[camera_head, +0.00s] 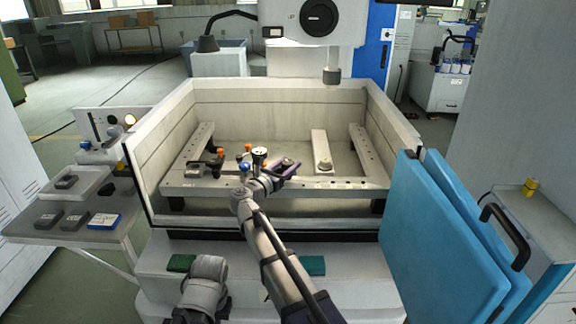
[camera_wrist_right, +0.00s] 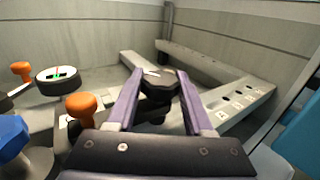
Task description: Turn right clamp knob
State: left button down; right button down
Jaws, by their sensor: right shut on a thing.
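My right gripper (camera_head: 284,168) reaches over the front rail of the tank. In the right wrist view its two purple fingers (camera_wrist_right: 160,98) stand on either side of a dark, lobed clamp knob (camera_wrist_right: 159,86), shut on it. The knob (camera_head: 287,161) shows small between the fingers in the head view; its lower part and what it sits on are mostly hidden. Left of it are a round dial gauge (camera_head: 259,152), orange knobs (camera_head: 248,147) (camera_head: 219,153) and a blue knob (camera_wrist_right: 12,134). A grey part of my left arm shows at the bottom; its gripper is not visible.
The pale tank walls (camera_head: 270,97) enclose the rails (camera_head: 200,150). A machine head (camera_head: 332,76) hangs above the back. Blue door panels (camera_head: 430,235) stand at the right. A side table (camera_head: 60,228) with small boxes is at the left.

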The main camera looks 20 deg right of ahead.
jog(key=shift+w+m+g+h, duration=0.15)
jog(key=shift+m+g+h, duration=0.7)
jog(key=shift+g, duration=0.25)
jog(key=shift+m+g, duration=0.25)
jog(key=shift+g, duration=0.05)
jog(key=shift+c, duration=1.4)
grip_release()
jog(key=shift+s, duration=0.2)
